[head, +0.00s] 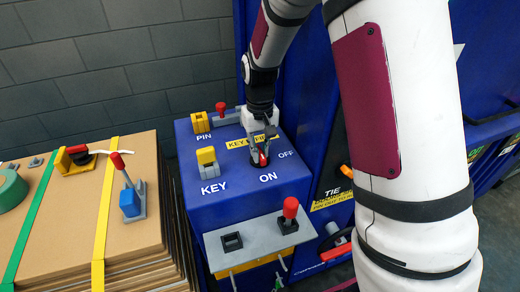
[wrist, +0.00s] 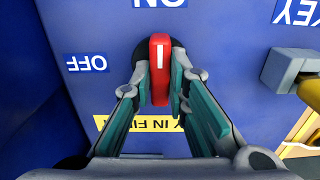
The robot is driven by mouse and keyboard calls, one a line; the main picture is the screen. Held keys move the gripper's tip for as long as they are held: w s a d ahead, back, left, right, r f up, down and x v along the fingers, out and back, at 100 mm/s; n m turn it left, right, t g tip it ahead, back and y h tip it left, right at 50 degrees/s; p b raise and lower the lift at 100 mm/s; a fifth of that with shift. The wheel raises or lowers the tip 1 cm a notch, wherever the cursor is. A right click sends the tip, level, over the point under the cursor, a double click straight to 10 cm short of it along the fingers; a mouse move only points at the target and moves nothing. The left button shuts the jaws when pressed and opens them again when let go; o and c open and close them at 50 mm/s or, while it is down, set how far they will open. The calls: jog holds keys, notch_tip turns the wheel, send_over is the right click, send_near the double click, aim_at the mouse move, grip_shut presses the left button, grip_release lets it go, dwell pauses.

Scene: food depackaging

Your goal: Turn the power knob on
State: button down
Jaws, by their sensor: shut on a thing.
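The power knob is red with a white line; it shows in the wrist view (wrist: 160,60) and, partly hidden by the fingers, in the head view (head: 263,159). It sits on top of the blue control box (head: 237,186). Its white line points toward the ON label (wrist: 160,3); the OFF label (wrist: 87,62) is off to one side. My gripper (head: 262,150) is over the box, with its teal-padded fingers (wrist: 160,75) on both sides of the knob, shut on it.
A yellow key block (head: 207,162) and a yellow pin block (head: 200,122) stand on the box's left side. A red-topped lever (head: 290,210) rises from the grey plate in front. Stacked cardboard (head: 75,200) with yellow and green straps is at left.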

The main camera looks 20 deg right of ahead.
dwell(0.3)
jog(key=c, duration=1.6)
grip_release()
jog(key=shift+o, duration=0.2)
jog(key=shift+r, duration=0.1)
notch_tip(320, 180, up, 12)
